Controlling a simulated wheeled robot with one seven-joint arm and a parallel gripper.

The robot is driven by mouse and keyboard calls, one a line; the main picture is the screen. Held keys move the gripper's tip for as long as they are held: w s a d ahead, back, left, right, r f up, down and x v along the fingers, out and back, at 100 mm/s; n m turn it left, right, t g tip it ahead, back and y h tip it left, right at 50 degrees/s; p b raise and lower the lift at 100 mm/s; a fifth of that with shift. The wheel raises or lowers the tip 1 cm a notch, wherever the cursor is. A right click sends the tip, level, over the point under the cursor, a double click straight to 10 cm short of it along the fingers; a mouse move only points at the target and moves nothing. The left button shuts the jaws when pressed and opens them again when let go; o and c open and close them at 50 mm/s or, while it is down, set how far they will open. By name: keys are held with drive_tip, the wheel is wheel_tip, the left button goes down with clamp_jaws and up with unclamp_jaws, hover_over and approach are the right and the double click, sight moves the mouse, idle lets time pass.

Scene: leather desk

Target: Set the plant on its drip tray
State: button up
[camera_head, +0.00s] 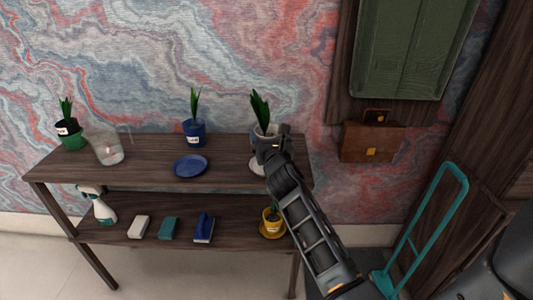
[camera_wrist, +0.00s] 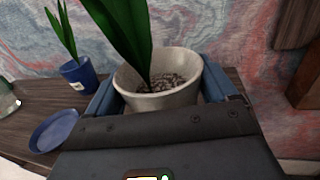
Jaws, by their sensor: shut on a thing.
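A green-leaved plant in a pale grey-white pot (camera_head: 258,133) is at the right end of the upper shelf. In the wrist view the pot (camera_wrist: 165,99) stands upright between the blue fingers of my gripper (camera_wrist: 160,88), with dark pebbly soil inside. My gripper (camera_head: 268,146) is shut on this pot. A pale drip tray (camera_head: 256,168) lies on the shelf just in front of the pot, partly hidden by my gripper. The pot's base is hidden, so I cannot tell whether it touches the shelf.
A blue pot (camera_head: 194,133) with a plant stands behind a blue saucer (camera_head: 190,166).

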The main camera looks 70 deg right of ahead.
drive_tip(key=shift+w+d+f, duration=0.2)
drive_tip(key=shift+w+f, duration=0.1)
drive_tip(key=shift+w, duration=0.15)
drive_tip(key=shift+f+b, duration=1.3)
drive_tip(key=shift+f, duration=0.6)
drive_tip(key=shift+f, duration=0.1)
drive_tip(key=shift+f, duration=0.15)
drive_tip(key=o, duration=1.3)
drive_tip(key=shift+r+b+v, duration=0.2)
drive_tip(key=shift+b+v, duration=0.5)
drive_tip(key=shift+v, duration=5.35)
